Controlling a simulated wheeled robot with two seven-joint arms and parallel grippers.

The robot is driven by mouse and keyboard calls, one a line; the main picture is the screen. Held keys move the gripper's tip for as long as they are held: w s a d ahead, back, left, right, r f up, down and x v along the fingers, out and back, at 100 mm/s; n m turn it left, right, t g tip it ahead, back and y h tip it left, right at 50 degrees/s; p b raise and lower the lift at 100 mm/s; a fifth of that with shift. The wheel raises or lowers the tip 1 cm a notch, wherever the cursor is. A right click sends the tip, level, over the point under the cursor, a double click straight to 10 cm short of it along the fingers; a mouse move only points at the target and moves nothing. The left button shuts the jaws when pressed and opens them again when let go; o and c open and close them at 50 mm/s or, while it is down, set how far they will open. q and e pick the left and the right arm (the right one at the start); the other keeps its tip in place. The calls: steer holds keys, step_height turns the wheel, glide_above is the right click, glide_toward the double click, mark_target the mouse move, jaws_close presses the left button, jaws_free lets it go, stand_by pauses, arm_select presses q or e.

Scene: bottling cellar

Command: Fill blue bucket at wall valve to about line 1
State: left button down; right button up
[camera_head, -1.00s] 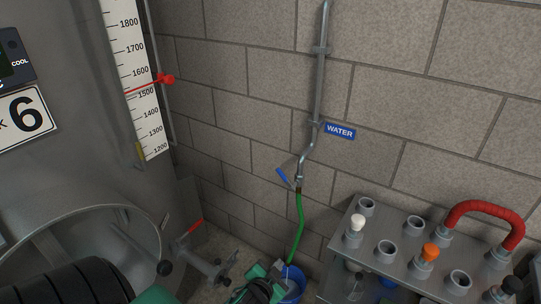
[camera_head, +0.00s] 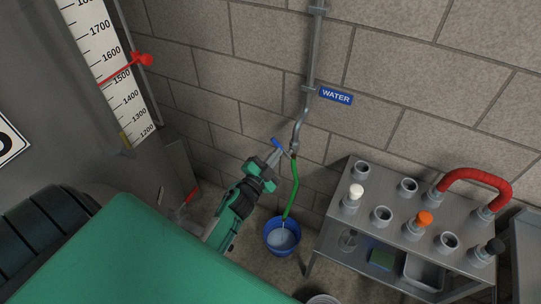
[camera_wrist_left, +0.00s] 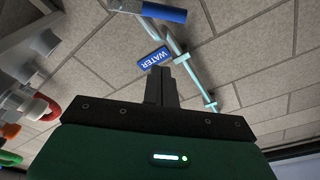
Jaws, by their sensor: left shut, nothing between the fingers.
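The blue bucket (camera_head: 269,243) stands on the floor by the wall. A green hose (camera_head: 294,192) runs from the wall pipe down into it. A pale surface that looks like water shows inside; no fill lines are readable. The valve's blue handle (camera_head: 277,144) slants up and left from the pipe; it also shows at the top of the left wrist view (camera_wrist_left: 163,12). My left gripper (camera_head: 274,158) is shut and empty, close beside the handle; I cannot tell whether they touch. Its closed fingers show in the left wrist view (camera_wrist_left: 160,75). My right gripper is not in view.
A blue WATER sign (camera_head: 336,96) hangs beside the pipe. A metal rack (camera_head: 335,222) with sockets, stoppers and a red hose (camera_head: 478,176) stands right of the bucket. A steel tank with a scale (camera_head: 109,75) and a red-handled valve (camera_head: 190,195) are at the left.

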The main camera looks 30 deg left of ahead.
mark_target(277, 146)
arm_select(q)
steer(key=shift+w+a+f+p, duration=0.25)
steer(key=shift+w+a+f, duration=0.15)
steer(key=shift+w, duration=0.55)
steer(key=shift+w+a+f+p, duration=0.25)
steer(key=shift+w+a+f, duration=0.15)
steer(key=shift+w, duration=0.6)
steer(key=shift+w+a+f+p, duration=0.3)
steer(key=shift+w+a, duration=0.15)
steer(key=shift+w, duration=0.5)
